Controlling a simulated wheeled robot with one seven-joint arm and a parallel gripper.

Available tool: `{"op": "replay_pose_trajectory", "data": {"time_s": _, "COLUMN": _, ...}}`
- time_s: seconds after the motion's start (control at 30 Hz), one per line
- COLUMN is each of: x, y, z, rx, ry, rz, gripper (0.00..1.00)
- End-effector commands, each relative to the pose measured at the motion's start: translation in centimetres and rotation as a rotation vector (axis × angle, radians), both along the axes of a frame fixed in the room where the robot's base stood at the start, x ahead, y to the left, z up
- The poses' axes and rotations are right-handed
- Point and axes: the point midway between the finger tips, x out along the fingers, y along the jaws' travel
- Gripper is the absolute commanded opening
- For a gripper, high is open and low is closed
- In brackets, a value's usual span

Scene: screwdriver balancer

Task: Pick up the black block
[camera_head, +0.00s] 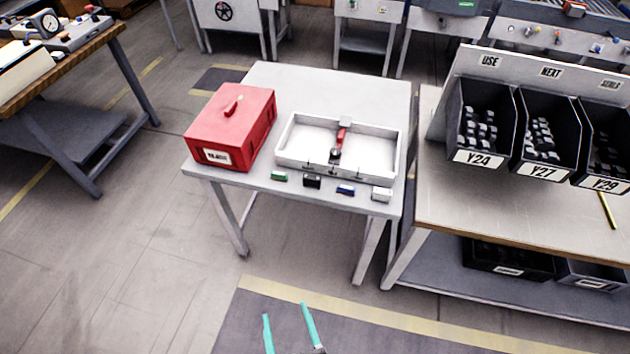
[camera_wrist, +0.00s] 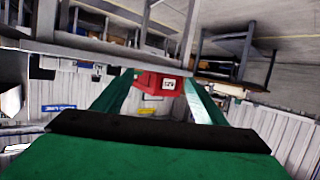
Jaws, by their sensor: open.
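The black block (camera_head: 312,182) sits on the front edge of the white table (camera_head: 372,92). It stands in a row between a green block (camera_head: 279,176) on its left and a blue block (camera_head: 345,190) on its right. A white block (camera_head: 381,194) ends the row at the right. My gripper (camera_head: 285,310) shows at the bottom of the head view with two teal fingers spread apart. It is open and empty, well apart from the table and blocks. The wrist view shows its fingers (camera_wrist: 160,90) too; I cannot make out the black block there for certain.
A white tray (camera_head: 290,158) with a red-handled tool (camera_head: 340,134) stands just behind the blocks. A red box (camera_head: 232,125) is left of it and also shows in the wrist view (camera_wrist: 155,82). A workbench with bins (camera_head: 485,115) stands close at right. Floor in front is clear.

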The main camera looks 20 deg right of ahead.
Motion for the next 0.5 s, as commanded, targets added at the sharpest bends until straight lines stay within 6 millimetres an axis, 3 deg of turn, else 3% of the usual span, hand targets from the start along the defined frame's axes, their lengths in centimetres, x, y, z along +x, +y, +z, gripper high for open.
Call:
{"op": "replay_pose_trajectory", "data": {"time_s": 0.03, "x": 1.9, "y": -0.3, "z": -0.2, "rx": -0.006, "ry": 0.000, "rz": -0.011, "gripper": 0.66}}
{"op": "replay_pose_trajectory", "data": {"time_s": 0.23, "x": 8.4, "y": -2.3, "z": -1.1, "rx": -0.023, "ry": 0.036, "rz": -0.088, "gripper": 0.66}}
{"op": "replay_pose_trajectory", "data": {"time_s": 0.5, "x": 16.8, "y": -6.0, "z": 0.5, "rx": -0.024, "ry": 0.065, "rz": -0.252, "gripper": 0.66}}
